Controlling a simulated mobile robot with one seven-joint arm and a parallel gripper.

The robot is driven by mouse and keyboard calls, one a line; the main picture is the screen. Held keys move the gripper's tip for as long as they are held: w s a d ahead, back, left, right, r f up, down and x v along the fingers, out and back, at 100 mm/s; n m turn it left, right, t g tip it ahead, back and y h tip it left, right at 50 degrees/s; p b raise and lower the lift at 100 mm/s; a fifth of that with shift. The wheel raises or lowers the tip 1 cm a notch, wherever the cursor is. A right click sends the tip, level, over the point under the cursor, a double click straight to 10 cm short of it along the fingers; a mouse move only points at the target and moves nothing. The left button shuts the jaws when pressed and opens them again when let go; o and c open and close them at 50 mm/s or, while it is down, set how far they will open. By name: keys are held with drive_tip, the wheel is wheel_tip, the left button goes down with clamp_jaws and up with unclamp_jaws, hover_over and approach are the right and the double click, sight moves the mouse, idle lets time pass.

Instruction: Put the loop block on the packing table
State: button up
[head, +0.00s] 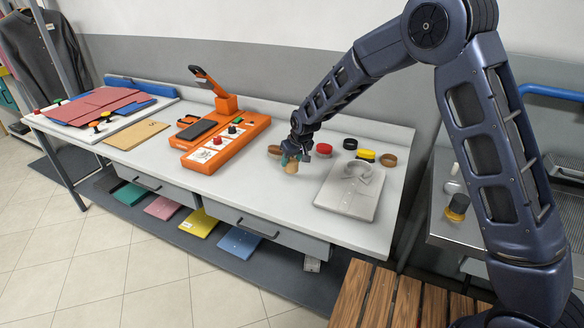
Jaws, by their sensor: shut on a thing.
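My gripper (292,158) is over the long white table (345,224), which I take to be the packing table. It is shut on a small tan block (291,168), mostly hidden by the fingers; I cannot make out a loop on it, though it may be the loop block. The block is low over the tabletop, left of a folded grey shirt (348,195). I cannot tell whether it touches the table. A round brown piece (274,150) is just left of my fingers.
An orange press (220,145) stands left of my gripper. Red, black, yellow and brown round pieces (388,160) lie near the back edge. Red cloths (90,105) lie far left. A steel counter (455,230) and wooden slatted bench (380,300) are at right. White tabletop before the gripper is clear.

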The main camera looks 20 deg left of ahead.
sight(294, 163)
drive_tip(key=shift+f, duration=1.75)
drive_tip(key=shift+f, duration=0.2)
drive_tip(key=o, duration=1)
drive_tip(key=shift+o, duration=0.2)
drive_tip(key=shift+r, duration=0.1)
drive_tip(key=v, duration=1.2)
drive_tip(key=shift+w+r, duration=0.1)
drive_tip(key=shift+r, duration=0.05)
